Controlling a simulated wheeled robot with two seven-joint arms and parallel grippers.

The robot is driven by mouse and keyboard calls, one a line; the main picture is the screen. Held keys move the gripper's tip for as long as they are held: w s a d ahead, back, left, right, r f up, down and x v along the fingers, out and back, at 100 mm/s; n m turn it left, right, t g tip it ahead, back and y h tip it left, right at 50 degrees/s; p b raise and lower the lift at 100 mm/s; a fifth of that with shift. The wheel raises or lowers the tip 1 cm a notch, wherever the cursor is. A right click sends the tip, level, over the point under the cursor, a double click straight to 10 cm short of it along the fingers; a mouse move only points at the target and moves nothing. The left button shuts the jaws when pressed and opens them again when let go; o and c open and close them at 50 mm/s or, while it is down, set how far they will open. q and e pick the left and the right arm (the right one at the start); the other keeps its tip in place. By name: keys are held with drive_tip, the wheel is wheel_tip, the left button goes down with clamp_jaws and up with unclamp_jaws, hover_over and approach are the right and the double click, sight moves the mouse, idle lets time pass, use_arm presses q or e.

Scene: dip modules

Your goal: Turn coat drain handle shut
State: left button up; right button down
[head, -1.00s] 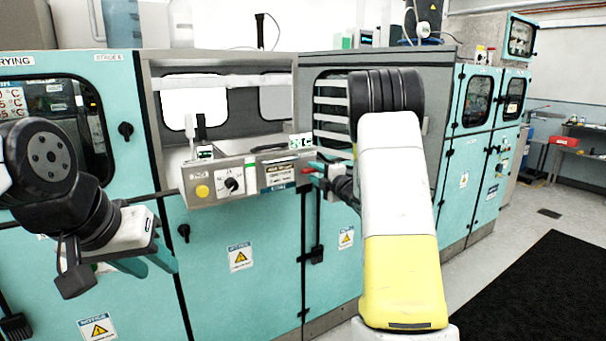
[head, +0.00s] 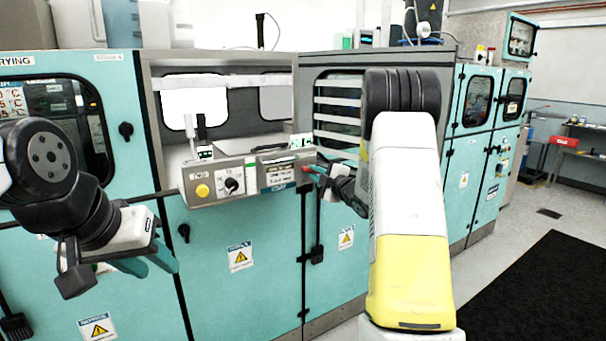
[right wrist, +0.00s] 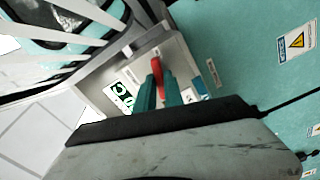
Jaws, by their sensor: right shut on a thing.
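The coat drain handle is a small red lever (right wrist: 158,74) on the grey control panel. In the right wrist view it sits between the green fingertips of my right gripper (right wrist: 160,92), which is shut on it. In the head view the red of the handle (head: 307,169) shows at the panel's right end, with my right gripper (head: 319,172) at it. The fingers partly hide the handle. My left gripper (head: 160,264) is in front of the teal cabinet at the left, with its fingers apart and nothing seen between them.
The grey panel (head: 209,177) carries a yellow button (head: 202,190), a black knob (head: 231,185) and labels. It juts out below an open bay. Teal cabinets (head: 270,235) stand behind both arms. Clear floor with a black mat (head: 540,290) lies at the right.

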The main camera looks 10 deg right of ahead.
drive_tip(key=m, duration=0.3)
drive_tip(key=shift+d+m, duration=0.1)
drive_tip(key=shift+m, duration=0.3)
drive_tip(key=m, duration=0.3)
drive_tip(key=shift+m, duration=0.3)
drive_tip(key=m, duration=0.4)
drive_tip(key=shift+f, duration=0.1)
drive_tip(key=shift+m, duration=1.4)
drive_tip(key=c, duration=1.4)
unclamp_jaws()
drive_tip(key=shift+c, duration=0.2)
